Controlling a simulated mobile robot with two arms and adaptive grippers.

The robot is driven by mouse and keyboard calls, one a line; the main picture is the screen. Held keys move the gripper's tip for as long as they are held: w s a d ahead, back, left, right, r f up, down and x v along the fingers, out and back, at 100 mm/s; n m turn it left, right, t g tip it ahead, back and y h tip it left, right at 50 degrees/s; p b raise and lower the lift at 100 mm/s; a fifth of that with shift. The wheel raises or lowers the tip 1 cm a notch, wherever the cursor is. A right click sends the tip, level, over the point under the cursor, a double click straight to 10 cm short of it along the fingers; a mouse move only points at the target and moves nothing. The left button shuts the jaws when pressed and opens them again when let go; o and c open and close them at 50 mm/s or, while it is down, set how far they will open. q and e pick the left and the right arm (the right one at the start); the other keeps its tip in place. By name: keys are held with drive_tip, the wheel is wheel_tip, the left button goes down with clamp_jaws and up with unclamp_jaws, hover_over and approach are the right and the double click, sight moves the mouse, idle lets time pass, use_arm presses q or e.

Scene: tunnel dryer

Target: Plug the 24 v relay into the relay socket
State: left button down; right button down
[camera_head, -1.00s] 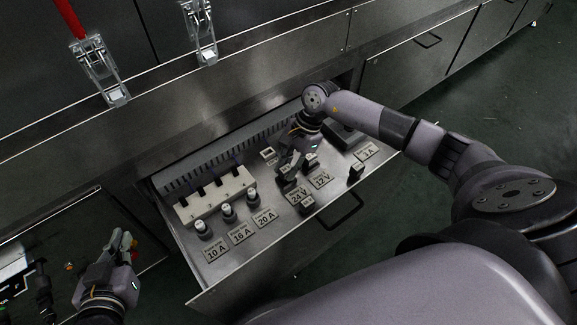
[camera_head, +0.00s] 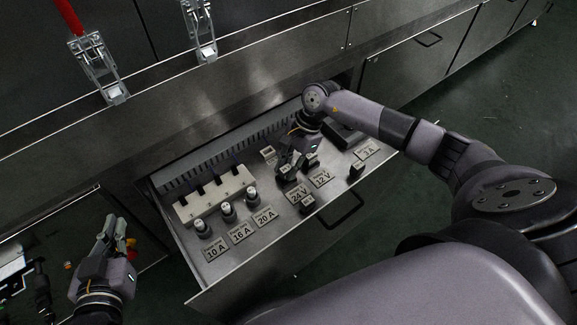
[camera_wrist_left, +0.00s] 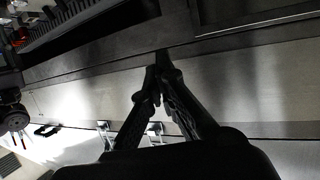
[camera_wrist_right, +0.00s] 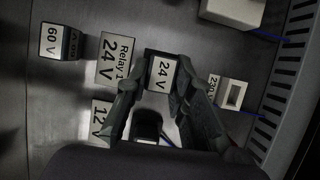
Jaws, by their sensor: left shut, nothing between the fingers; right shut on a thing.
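The 24 V relay (camera_wrist_right: 161,72), a dark block with a white "24 V" top, is between the fingertips of my right gripper (camera_wrist_right: 158,82), which is shut on it. In the head view the relay (camera_head: 287,173) is over the open drawer, behind the 24 V label plate (camera_head: 299,195); I cannot tell its height above the drawer floor. The relay socket (camera_wrist_right: 233,94), a small pale block with a dark opening, is just right of the gripper in the right wrist view and behind it in the head view (camera_head: 268,153). My left gripper (camera_head: 112,228) is shut and empty, left of the drawer.
A white fuse block (camera_head: 215,194) and several fuses (camera_head: 227,211) stand left in the drawer. A 60 V relay (camera_wrist_right: 58,42), a 12 V plate (camera_wrist_right: 101,118) and another dark relay (camera_head: 356,172) are nearby. The drawer's front wall (camera_head: 265,250) and slotted duct (camera_head: 225,150) bound the space.

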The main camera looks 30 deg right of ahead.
use_arm(q)
drive_tip(key=shift+w+d+r+t, duration=0.15)
drive_tip(key=shift+r+t, duration=0.15)
drive_tip(key=shift+r, duration=0.05)
use_arm(e)
drive_tip(key=shift+f, duration=0.15)
drive_tip(key=shift+f+b, duration=0.15)
drive_tip(key=shift+b, duration=0.15)
drive_tip(key=c, duration=1.3)
unclamp_jaws()
use_arm(q)
drive_tip(key=shift+w+d+r+t+h, duration=0.15)
drive_tip(key=shift+r+t, duration=0.1)
drive_tip(key=shift+r, duration=0.15)
drive_tip(key=shift+w+d+r+t+h, duration=0.1)
drive_tip(key=shift+w+r+t+h, duration=0.05)
drive_tip(key=shift+r+t, duration=0.15)
drive_tip(key=shift+a, duration=0.1)
use_arm(e)
drive_tip(key=v, duration=1.2)
